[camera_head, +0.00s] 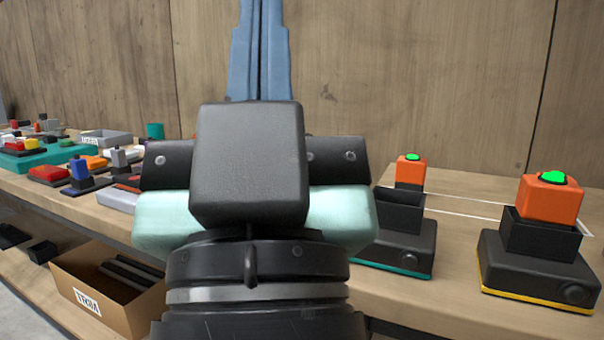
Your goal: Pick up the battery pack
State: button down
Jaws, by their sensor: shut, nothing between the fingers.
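My gripper (261,40) rises in the middle of the view, seen from behind. Its two blue-grey fingers stand side by side, shut and empty, and their tips run out at the top edge. Two orange blocks with glowing green tops, which look like battery packs, are on the right. The nearer pack (549,200) sits upright in a black dock with yellow trim (538,268). The farther pack (411,170) stands behind a black dock with teal trim (398,250); its lower part is hidden. My gripper is left of both packs and apart from them.
The wooden bench (455,260) has a white outline near the docks. At left stand a teal tray (45,157), a red block (48,173), a blue part (80,170) and other small parts. A cardboard box (100,300) sits below. A wood-panel wall closes the back.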

aim_at(549, 200)
jog(key=i+j+z, duration=0.15)
jog(key=j, duration=0.9)
jog(key=j+z, duration=0.15)
jog(key=j, duration=0.9)
jog(key=j+z, duration=0.1)
jog(key=z, duration=1.1)
jog(key=i+j, duration=0.05)
